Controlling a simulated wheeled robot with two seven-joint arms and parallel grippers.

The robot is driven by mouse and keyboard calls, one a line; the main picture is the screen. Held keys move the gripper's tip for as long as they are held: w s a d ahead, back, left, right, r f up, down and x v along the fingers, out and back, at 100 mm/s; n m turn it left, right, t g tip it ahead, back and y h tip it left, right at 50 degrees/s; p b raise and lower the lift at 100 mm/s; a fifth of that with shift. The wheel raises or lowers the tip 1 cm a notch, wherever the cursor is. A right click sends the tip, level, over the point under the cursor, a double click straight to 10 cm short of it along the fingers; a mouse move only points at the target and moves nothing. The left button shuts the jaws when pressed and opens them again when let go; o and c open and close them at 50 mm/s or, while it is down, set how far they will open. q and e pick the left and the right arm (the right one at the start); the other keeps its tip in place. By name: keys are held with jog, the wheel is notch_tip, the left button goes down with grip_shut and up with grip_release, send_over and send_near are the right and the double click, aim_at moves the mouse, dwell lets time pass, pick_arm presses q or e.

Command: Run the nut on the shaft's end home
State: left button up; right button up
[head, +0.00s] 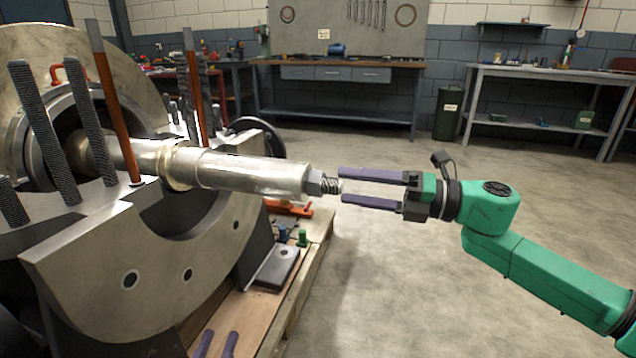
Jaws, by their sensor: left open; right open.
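The steel shaft (250,174) lies level in the lower half of the casing (140,265), its end pointing right. A hex nut (316,184) sits on the threaded end (331,185), close against the shaft's shoulder; bare thread shows to its right. I cannot tell whether a small gap is left there. My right gripper (342,185) is open and empty, in line with the shaft. Its purple fingertips are just right of the thread's tip, one above and one below. My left gripper (218,335) is open, low at the bottom edge; only its fingertips show.
Upright threaded studs (85,135) and brown guide rods (110,110) rise from the casing flange. A wooden pallet (300,285) carries a dark block (276,268), a small green part (302,237) and an orange-red bar (290,209). The floor to the right is clear. Workbenches stand far behind.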

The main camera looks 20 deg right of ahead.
aim_at(331, 182)
pick_arm(q)
jog(key=s+d+f+g+y+p, duration=0.1)
jog(key=s+f+g+p, duration=0.1)
jog(key=s+f+g, duration=0.5)
jog(key=s+f+p, duration=0.1)
jog(key=s+f, duration=0.4)
jog(key=f, duration=0.5)
pick_arm(e)
jog(key=p+x, duration=0.1)
jog(key=x, duration=0.2)
jog(key=p+x, duration=0.1)
jog(key=shift+a+r+p, duration=0.25)
jog(key=shift+p, duration=0.1)
jog(key=shift+w+a, duration=0.3)
jog(key=shift+w+a+f, duration=0.1)
jog(key=shift+a+f, duration=0.05)
jog(key=shift+f, duration=0.15)
pick_arm(q)
jog(key=shift+w+d+r+g+p, duration=0.15)
jog(key=shift+r+p, duration=0.1)
jog(key=shift+r, duration=0.7)
jog(key=shift+d+r+g+p, duration=0.1)
jog(key=shift+r+g+p, duration=0.1)
jog(key=shift+r, duration=0.75)
pick_arm(e)
jog(key=shift+a, duration=0.15)
